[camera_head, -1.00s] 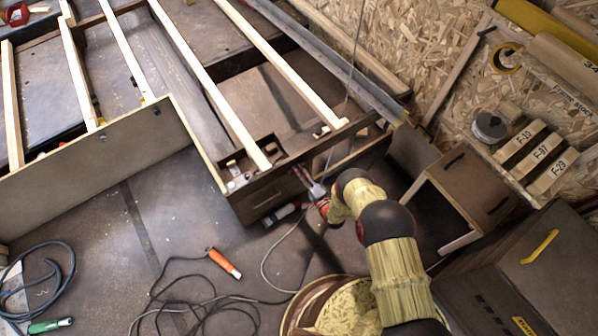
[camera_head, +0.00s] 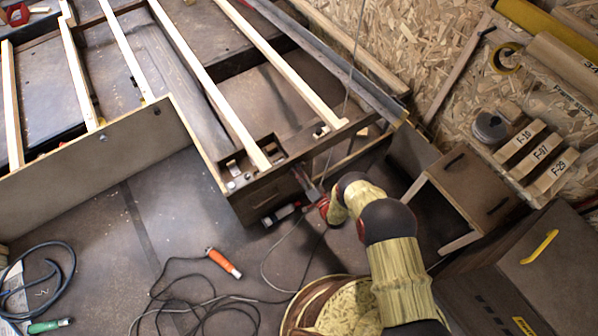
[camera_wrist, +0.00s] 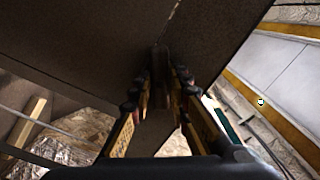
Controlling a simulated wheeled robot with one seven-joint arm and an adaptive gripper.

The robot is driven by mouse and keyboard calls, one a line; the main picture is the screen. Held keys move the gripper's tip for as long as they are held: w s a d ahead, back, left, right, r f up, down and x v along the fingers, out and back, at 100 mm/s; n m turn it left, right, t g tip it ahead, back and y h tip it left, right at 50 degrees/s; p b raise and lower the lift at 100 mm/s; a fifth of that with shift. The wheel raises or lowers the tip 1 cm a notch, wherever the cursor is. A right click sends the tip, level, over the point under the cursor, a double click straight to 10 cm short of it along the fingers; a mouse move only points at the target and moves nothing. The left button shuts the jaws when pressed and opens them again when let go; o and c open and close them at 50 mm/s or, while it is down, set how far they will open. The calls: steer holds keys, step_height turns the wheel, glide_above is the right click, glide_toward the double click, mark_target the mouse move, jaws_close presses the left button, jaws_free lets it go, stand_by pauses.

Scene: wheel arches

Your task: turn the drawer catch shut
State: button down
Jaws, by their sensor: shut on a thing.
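The drawer (camera_head: 268,198) is a dark brown box front with a slot handle, set under the slatted frame in the head view. My gripper (camera_head: 309,184) is at the right end of this front. In the wrist view, my gripper's two fingers (camera_wrist: 161,88) are closed around a small dark upright piece, the drawer catch (camera_wrist: 160,62), against a dark brown panel (camera_wrist: 90,45). The fingers cover its lower part. The catch is too small and dark in the head view to tell its angle.
Pale slats (camera_head: 200,75) run across the frame behind the drawer. A small brown cabinet (camera_head: 465,190) stands to the right of my arm. Cables and an orange-handled tool (camera_head: 224,262) lie on the floor in front. A dark cabinet (camera_head: 530,270) fills the lower right.

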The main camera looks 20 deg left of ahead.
steer(key=n, duration=1.1)
steer(key=shift+f+n, duration=0.1)
steer(key=shift+n, duration=0.2)
stand_by(0.4)
steer(key=c, duration=1.7)
jaws_free()
steer(key=shift+c, duration=0.2)
steer(key=shift+o, duration=0.3)
steer(key=v, duration=1.2)
